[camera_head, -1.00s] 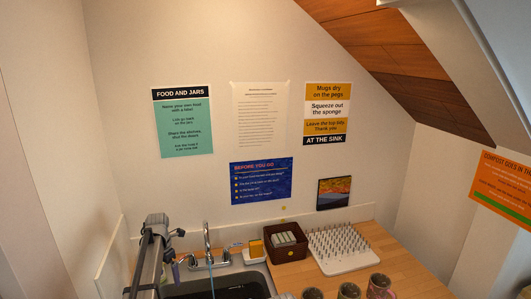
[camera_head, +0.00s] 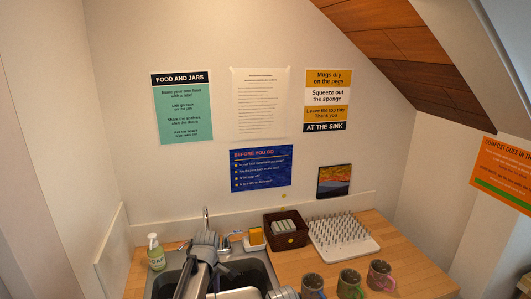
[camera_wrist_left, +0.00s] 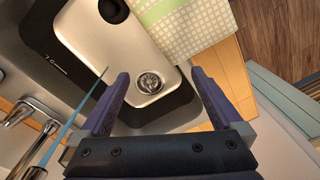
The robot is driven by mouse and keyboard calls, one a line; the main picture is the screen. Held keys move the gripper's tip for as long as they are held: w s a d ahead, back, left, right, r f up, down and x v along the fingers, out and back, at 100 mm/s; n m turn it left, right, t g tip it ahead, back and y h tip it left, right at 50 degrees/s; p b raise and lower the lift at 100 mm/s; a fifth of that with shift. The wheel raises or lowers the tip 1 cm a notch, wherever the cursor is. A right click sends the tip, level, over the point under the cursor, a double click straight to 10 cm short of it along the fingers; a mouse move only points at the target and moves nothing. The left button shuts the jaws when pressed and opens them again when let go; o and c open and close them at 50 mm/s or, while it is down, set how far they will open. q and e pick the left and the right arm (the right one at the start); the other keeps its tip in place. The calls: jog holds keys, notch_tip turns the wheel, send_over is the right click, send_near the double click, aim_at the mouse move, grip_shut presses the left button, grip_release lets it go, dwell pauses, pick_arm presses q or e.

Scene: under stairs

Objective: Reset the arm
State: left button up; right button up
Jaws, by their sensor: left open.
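My left arm (camera_head: 203,262) reaches over the sink in the head view; its fingertips cannot be made out there. In the left wrist view my left gripper (camera_wrist_left: 160,73) is open, its two purple fingers apart with nothing held between them. Beyond the fingers lies the sink (camera_wrist_left: 112,60) with its round drain (camera_wrist_left: 150,83).
A faucet (camera_wrist_left: 30,112) stands beside the sink, and a checkered cloth (camera_wrist_left: 185,22) lies at its edge. A soap bottle (camera_head: 156,254) stands left. A brown box (camera_head: 286,230), a peg rack (camera_head: 345,246) and three mugs (camera_head: 350,284) occupy the wooden counter (camera_head: 415,265).

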pick_arm(q)
jog(key=s+d+f+m, duration=0.1)
jog(key=s+d+m, duration=0.1)
jog(key=s+m, duration=0.1)
jog(key=s+d+m+b, duration=0.1)
jog(key=s+d+m, duration=0.2)
jog(key=s, duration=0.1)
jog(key=s+d+f+m+b, duration=0.1)
jog(key=s+d+m, duration=0.1)
jog(key=s+m, duration=0.2)
jog(key=shift+d+f, duration=0.3)
jog(key=shift+d, duration=0.05)
jog(key=s+d+f+m+b, duration=0.1)
jog(key=s+d+m, duration=0.2)
jog(key=s+m, duration=0.5)
jog(key=shift+d+f+m+y, duration=0.15)
jog(key=shift+d+m+y, duration=0.15)
jog(key=shift+d+m, duration=0.1)
